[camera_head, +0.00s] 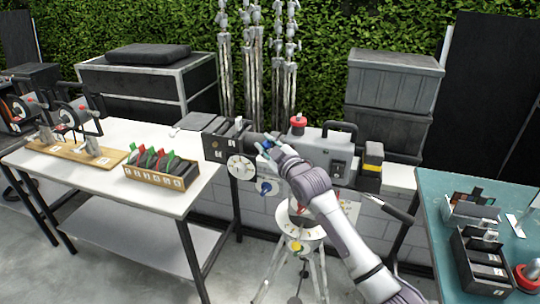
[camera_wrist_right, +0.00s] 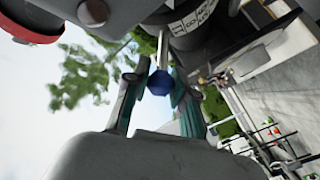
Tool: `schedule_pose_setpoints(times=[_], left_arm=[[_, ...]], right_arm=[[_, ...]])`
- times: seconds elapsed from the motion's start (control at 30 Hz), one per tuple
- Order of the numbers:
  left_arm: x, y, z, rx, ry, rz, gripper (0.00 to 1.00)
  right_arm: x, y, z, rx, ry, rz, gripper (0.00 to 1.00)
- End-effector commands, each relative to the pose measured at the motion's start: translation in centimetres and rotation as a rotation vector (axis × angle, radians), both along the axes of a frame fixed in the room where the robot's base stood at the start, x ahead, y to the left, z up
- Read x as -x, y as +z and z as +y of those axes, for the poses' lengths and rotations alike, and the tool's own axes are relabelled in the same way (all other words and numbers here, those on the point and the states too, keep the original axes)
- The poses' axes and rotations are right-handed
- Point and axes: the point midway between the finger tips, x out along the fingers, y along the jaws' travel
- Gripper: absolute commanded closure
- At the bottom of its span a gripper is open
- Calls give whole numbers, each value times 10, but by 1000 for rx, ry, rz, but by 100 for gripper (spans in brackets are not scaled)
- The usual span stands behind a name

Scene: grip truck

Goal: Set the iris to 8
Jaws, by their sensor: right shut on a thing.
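The film camera (camera_head: 322,150) stands on a tripod (camera_head: 298,255), with its lens and dark matte box (camera_head: 218,143) pointing left. My right gripper (camera_head: 264,146) is at the lens, its arm coming from the lower right. In the right wrist view, my right gripper (camera_wrist_right: 158,95) has its teal fingers on both sides of a blue knob (camera_wrist_right: 159,83). The knob sits on a short metal rod from the dark lens ring (camera_wrist_right: 188,22). White scale marks show on the ring; one looks like an 8, but the setting cannot be read. My left gripper is not in view.
A white dial (camera_head: 241,168) and another blue knob (camera_head: 267,187) sit below the lens. A white table (camera_head: 105,190) on the left holds a tray of clapper-like items (camera_head: 160,180). A teal table (camera_head: 445,240) with boxes is at the right.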

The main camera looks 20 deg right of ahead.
Motion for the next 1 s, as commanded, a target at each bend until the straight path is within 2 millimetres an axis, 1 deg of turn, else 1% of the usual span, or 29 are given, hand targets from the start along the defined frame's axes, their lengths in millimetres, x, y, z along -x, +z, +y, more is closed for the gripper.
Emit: schedule_pose_setpoints(times=[0.03, 0.07, 0.1, 0.17, 0.27, 0.4, 0.47, 0.5, 0.63, 0.67, 0.87, 0.9, 1.0], left_arm=[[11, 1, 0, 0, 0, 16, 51], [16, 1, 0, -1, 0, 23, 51], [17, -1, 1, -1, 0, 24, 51], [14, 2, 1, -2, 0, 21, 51], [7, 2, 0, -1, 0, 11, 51], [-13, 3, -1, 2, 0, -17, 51], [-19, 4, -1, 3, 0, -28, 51], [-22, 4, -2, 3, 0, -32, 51], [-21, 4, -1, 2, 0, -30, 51], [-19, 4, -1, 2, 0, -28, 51], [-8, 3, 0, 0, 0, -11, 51], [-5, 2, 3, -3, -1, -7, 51], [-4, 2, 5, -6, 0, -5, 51]], right_arm=[[2, 9, -1, -4, 0, -18, 100], [2, 9, -1, -4, 0, -20, 100], [-4, 14, -3, -2, -1, -23, 100], [-8, 19, -5, 0, -2, -22, 100], [-9, 20, -6, -4, -1, -21, 100], [-9, 20, -6, -4, -1, -23, 100], [-9, 21, -6, -4, -2, -24, 100], [-9, 21, -6, -4, -2, -24, 72], [-9, 20, -6, -5, -1, -21, 51], [-8, 19, -6, -5, -1, -21, 49], [-8, 17, -5, -4, -1, -17, 49], [-8, 17, -5, -4, -1, -17, 49], [-5, 16, -6, -3, -1, -15, 49]])
